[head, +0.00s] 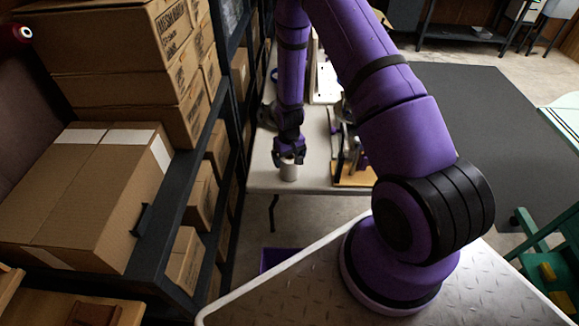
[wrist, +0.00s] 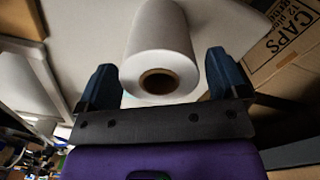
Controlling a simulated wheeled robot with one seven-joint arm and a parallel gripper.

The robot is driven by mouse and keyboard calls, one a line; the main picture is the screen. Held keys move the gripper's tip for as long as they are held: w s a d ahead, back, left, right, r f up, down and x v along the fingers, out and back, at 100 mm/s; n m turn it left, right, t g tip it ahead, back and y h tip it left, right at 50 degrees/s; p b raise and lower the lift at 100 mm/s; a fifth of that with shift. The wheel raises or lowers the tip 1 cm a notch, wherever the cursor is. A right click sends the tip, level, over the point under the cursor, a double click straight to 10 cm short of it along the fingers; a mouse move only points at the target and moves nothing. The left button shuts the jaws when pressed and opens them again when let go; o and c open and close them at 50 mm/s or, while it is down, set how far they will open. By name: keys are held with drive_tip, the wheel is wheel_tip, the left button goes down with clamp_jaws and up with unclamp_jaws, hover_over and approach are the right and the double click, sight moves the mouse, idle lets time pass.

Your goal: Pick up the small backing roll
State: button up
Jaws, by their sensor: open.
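The small backing roll (wrist: 160,50) is a white cylinder with a brown cardboard core. It stands upright on the pale table (head: 262,180) near its front edge, and in the head view the roll (head: 289,173) shows just below my gripper (head: 289,156). In the wrist view my gripper (wrist: 160,82) is open, with one dark blue finger on each side of the roll. My gripper covers the roll's top in the head view.
A dark shelf rack (head: 196,185) with cardboard boxes (head: 85,195) stands close on the left. A wooden board (head: 355,180) with equipment lies right of the roll. A purple bin (head: 278,258) is on the floor below. A dark mat (head: 480,120) covers floor at right.

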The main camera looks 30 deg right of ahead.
drive_tip(key=shift+f, duration=1.35)
drive_tip(key=c, duration=1)
drive_tip(key=shift+c, duration=0.2)
drive_tip(key=shift+r, duration=0.15)
drive_tip(key=shift+r, duration=0.8)
drive_tip(key=s+a+r, duration=0.3)
drive_tip(key=s+a, duration=0.5)
drive_tip(key=s, duration=0.5)
drive_tip(key=shift+s+a, duration=0.25)
drive_tip(key=shift+a, duration=0.15)
